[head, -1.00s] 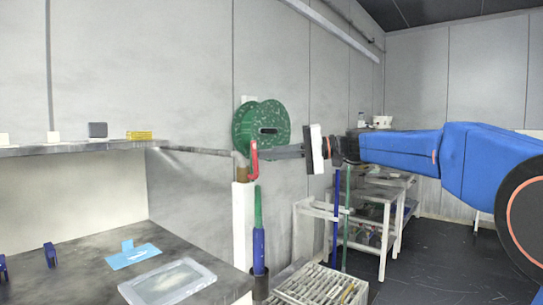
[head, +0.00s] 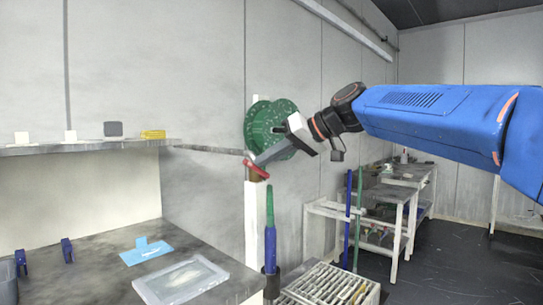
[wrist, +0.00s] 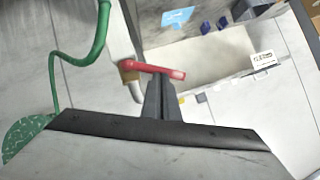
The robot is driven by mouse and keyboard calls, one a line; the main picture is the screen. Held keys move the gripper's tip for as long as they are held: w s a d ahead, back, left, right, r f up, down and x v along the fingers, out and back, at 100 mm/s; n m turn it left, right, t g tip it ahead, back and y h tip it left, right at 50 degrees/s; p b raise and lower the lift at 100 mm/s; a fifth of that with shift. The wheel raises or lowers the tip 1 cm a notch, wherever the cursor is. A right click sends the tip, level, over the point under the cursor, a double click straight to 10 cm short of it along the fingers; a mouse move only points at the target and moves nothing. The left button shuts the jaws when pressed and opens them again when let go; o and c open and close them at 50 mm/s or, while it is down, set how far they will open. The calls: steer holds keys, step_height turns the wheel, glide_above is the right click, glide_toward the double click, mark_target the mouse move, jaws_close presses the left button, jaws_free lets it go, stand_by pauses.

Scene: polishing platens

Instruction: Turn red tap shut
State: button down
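The red tap handle (head: 257,170) sits on a brass-coloured valve at the top of a white post (head: 257,225), beside a grey wall pipe. In the head view it slants down to the right; in the wrist view the red handle (wrist: 160,70) lies nearly crosswise. My gripper (head: 260,160) reaches down from the right, its tips at the handle. In the wrist view my gripper (wrist: 158,82) has its two dark fingers close together, with the handle running across their tips, not visibly between them. Whether they touch it is hard to tell.
A green hose reel (head: 268,128) hangs on the wall just behind my gripper. A bench (head: 110,270) with a clear tray (head: 180,280) and a shelf (head: 90,146) are at left. A slatted rack (head: 330,285) stands below; dark floor is open at right.

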mark_target(261, 170)
steer(key=shift+s+a+f+n+t+h, duration=0.35)
steer(key=shift+s+f+n+t+h, duration=0.1)
steer(key=shift+f+n+t, duration=0.15)
steer(key=shift+s+a+f+n+t+h, duration=0.3)
steer(key=shift+s+f+n+t+h, duration=0.15)
steer(key=shift+f, duration=0.3)
steer(key=w+a+r+v, duration=0.1)
steer(key=r+v, duration=0.1)
steer(key=v, duration=1.1)
steer(key=s+d+f+m+h, duration=0.3)
steer(key=s+d+f, duration=0.5)
steer(key=f, duration=0.7)
steer(key=s+d+f+m+g+h, duration=0.1)
steer(key=s+d+f+m+h, duration=0.2)
steer(key=s+d+f, duration=0.5)
steer(key=s+d+f+m+h, duration=0.3)
steer(key=s+d+f, duration=0.5)
steer(key=f, duration=1.5)
steer(key=d, duration=0.4)
steer(key=shift+s+d+m+g, duration=0.25)
steer(key=shift+d+m+g, duration=0.1)
steer(key=shift+d, duration=0.05)
